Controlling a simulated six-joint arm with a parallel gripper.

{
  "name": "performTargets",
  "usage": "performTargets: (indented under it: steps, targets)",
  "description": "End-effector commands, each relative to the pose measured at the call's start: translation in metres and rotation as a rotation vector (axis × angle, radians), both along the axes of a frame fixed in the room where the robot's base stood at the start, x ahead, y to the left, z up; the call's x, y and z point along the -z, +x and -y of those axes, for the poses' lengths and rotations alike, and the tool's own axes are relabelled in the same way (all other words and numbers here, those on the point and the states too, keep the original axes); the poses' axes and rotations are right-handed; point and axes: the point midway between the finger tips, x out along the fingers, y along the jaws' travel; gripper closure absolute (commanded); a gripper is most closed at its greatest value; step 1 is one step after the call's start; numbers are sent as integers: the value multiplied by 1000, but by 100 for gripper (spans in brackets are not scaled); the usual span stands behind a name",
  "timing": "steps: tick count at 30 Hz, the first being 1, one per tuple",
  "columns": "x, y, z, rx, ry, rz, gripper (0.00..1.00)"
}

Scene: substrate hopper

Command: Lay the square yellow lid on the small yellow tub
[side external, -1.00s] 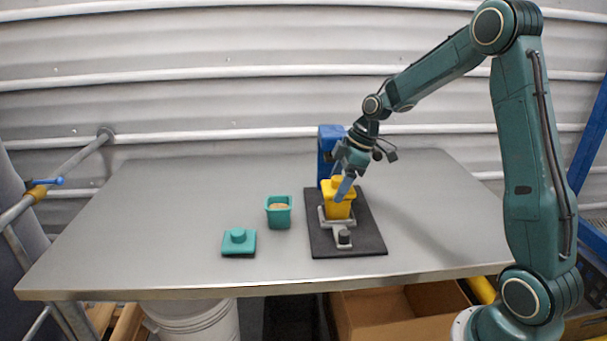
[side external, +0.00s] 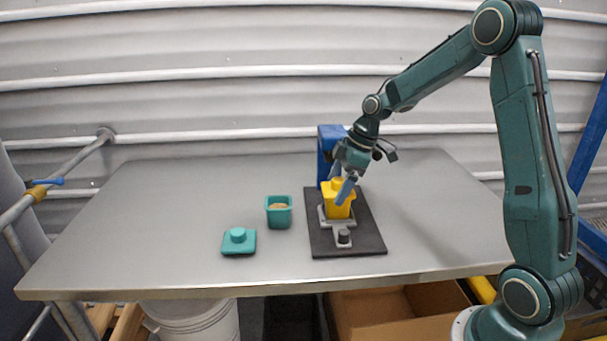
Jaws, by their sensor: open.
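The small yellow tub (side external: 336,208) stands upright in a grey holder on a dark mat. The square yellow lid (side external: 330,186) appears to lie on top of the tub, its knob under my gripper; I cannot tell whether it sits fully flat. My gripper (side external: 342,187) is open, its blue fingers reaching down at the lid's knob. One finger hides part of the lid's right side and the tub's rim.
The dark mat (side external: 368,240) also carries a blue upright unit (side external: 326,150) behind the tub and a dark knob (side external: 344,237) in front. A teal tub (side external: 279,215) with pale contents and a teal lid (side external: 238,242) stand to the left. The far left table is clear.

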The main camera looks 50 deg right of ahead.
Motion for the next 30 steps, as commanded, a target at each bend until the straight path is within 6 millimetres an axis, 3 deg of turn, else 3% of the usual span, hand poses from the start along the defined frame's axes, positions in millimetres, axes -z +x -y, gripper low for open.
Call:
performTargets:
  steps: [11,30]
  targets:
    - [-25,-5,9,5,-5,9,5]
    - [-116,-34,33,2,-2,5,5]
